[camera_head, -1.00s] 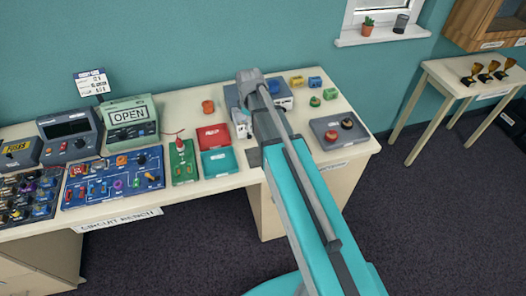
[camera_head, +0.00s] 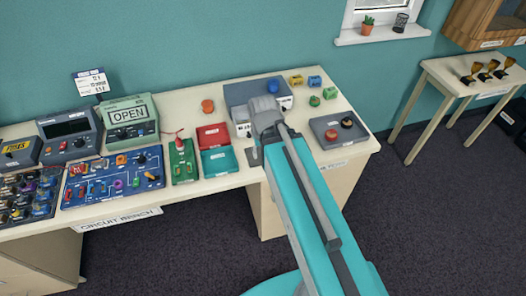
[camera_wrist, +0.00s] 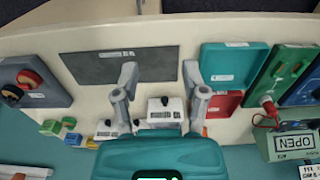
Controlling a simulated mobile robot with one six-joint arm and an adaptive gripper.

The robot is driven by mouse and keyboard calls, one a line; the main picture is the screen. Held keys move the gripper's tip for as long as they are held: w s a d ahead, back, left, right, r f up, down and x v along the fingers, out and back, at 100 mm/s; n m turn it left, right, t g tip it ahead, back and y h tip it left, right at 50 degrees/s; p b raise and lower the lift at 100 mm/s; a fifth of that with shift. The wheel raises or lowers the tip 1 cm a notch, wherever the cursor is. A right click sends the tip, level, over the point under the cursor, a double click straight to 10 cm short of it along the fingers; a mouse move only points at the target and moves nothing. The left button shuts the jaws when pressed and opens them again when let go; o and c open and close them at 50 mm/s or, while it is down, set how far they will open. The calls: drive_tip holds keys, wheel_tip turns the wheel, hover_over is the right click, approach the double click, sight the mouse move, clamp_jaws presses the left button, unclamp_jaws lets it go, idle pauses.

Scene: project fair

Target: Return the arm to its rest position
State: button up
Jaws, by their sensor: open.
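My arm (camera_head: 300,190) reaches from the lower right over the circuit bench in the head view. Its end is above the bench, near the grey tray (camera_head: 236,93); the fingers are hidden there. In the wrist view my gripper (camera_wrist: 159,78) has its two fingers wide apart with nothing between them. Below and beyond them is a dark flat plate (camera_wrist: 100,66). A small white meter-like box (camera_wrist: 165,106) shows between the finger bases, and its contact with the fingers cannot be told.
A red tray (camera_head: 213,131) and teal tray (camera_head: 219,160) lie left of my arm. A green board (camera_head: 184,163) and OPEN device (camera_head: 130,125) stand further left. A grey tray with two knobs (camera_head: 330,138) lies right. A trophy table (camera_head: 455,83) stands apart, with floor between.

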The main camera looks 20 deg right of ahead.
drive_tip(key=shift+f+b, duration=0.55)
drive_tip(key=shift+f, duration=0.05)
